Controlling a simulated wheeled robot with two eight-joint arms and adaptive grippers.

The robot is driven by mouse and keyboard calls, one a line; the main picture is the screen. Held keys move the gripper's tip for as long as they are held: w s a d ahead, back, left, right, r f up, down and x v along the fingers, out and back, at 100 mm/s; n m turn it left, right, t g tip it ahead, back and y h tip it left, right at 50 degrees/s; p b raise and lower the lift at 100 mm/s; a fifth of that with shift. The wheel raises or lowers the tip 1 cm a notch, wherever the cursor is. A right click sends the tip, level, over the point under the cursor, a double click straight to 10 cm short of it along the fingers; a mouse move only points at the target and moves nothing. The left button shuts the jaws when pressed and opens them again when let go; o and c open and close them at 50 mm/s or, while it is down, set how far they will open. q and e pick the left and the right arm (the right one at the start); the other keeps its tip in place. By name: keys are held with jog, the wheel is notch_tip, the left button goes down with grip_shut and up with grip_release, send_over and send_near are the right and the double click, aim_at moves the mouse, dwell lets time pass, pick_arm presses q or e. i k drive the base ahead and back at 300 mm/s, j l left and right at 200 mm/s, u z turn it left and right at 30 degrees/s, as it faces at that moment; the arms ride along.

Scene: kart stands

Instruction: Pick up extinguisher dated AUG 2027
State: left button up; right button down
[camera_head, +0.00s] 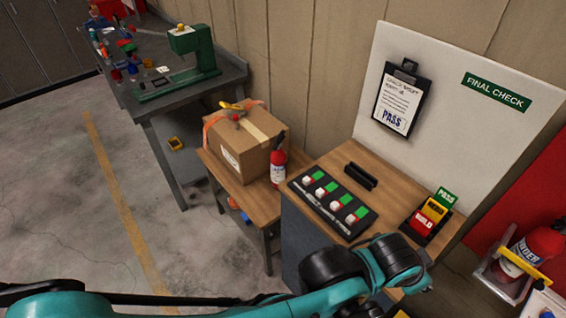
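A small red extinguisher (278,167) with a white label and black top stands upright on a low wooden table, right of a cardboard box. A larger red extinguisher (530,252) sits in a pale wall bracket at the right edge, with a yellow strap across it. No date is readable on either one. Teal and black links of my arms cross the bottom of the view. Neither gripper can be made out.
The cardboard box (245,148) has small tools on top. The wooden counter (395,190) holds a black switch panel (334,204) and a red block holder (428,217). A dark bench (190,88) with a green press stands at the back. Floor on the left is clear.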

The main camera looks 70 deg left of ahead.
aim_at(278, 157)
jog(key=k+u, duration=0.2)
jog(key=u, duration=1.45)
jog(key=i+l+u, duration=0.1)
jog(key=u, duration=0.65)
jog(key=i+j+z, duration=0.3)
jog(key=z, duration=0.15)
jog(key=i+j+z, duration=0.2)
jog(key=j+z, duration=0.25)
jog(key=j, duration=0.15)
jog(key=i+j+z, duration=0.1)
jog(key=j+z, duration=0.8)
jog(key=j, duration=0.25)
jog(key=j+z, duration=0.45)
jog(key=j, duration=0.15)
